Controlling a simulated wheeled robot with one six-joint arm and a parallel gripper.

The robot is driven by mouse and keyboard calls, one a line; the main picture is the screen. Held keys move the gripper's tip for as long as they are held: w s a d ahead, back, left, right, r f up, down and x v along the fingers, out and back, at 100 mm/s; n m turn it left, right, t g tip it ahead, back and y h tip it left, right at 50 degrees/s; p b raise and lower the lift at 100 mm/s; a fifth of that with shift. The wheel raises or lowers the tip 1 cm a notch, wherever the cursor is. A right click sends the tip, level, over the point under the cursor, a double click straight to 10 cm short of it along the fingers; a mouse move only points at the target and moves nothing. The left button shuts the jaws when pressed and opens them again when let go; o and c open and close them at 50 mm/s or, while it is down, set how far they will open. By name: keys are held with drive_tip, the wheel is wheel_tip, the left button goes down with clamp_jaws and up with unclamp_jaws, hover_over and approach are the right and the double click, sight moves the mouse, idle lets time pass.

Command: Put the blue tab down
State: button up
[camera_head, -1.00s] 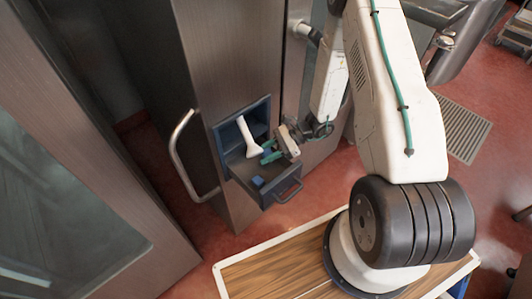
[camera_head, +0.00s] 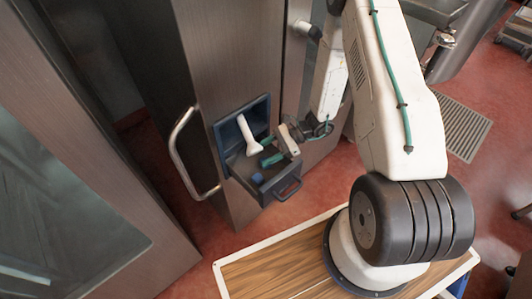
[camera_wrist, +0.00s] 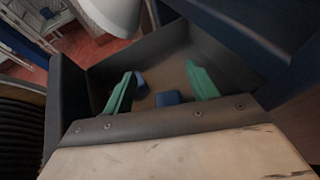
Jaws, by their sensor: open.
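My gripper (camera_wrist: 160,72) has two green fingers spread apart over the open grey drawer; it also shows in the head view (camera_head: 269,152). Nothing is pinched between the fingers. In the wrist view one small blue tab (camera_wrist: 168,98) lies on the drawer floor, between the fingers in the picture. A second small blue piece (camera_wrist: 140,80) lies farther off, close to the left finger in the picture. In the head view only one blue piece (camera_head: 257,178) shows clearly, on the drawer floor. I cannot tell which piece is the task's tab.
The drawer (camera_head: 285,182) is pulled out of a tall metal cabinet (camera_head: 228,60). A white handle-like object (camera_head: 247,136) stands at the drawer's back, left of my gripper. A curved door handle (camera_head: 178,155) sticks out at left. Drawer walls surround the fingers closely.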

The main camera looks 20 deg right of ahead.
drive_tip(key=w+r+v, duration=0.1)
drive_tip(key=v, duration=1.1)
drive_tip(key=s+a+r+n+g+h, duration=0.25)
drive_tip(key=s+a+r+n, duration=0.2)
drive_tip(key=r, duration=0.85)
drive_tip(key=s+a+r+n+g+h, duration=0.2)
drive_tip(key=s+a+r+n+h, duration=0.3)
drive_tip(key=r, duration=0.7)
drive_tip(key=s+d+r+n+t+h, duration=0.1)
drive_tip(key=s+r+n+t+h, duration=0.4)
drive_tip(key=s+r+n, duration=0.4)
drive_tip(key=s+r+h, duration=0.1)
drive_tip(key=s+r, duration=0.1)
drive_tip(key=s, duration=0.3)
drive_tip(key=shift+s+r, duration=0.3)
drive_tip(key=shift+r, duration=0.1)
drive_tip(key=shift+d, duration=0.1)
drive_tip(key=shift+c, duration=0.4)
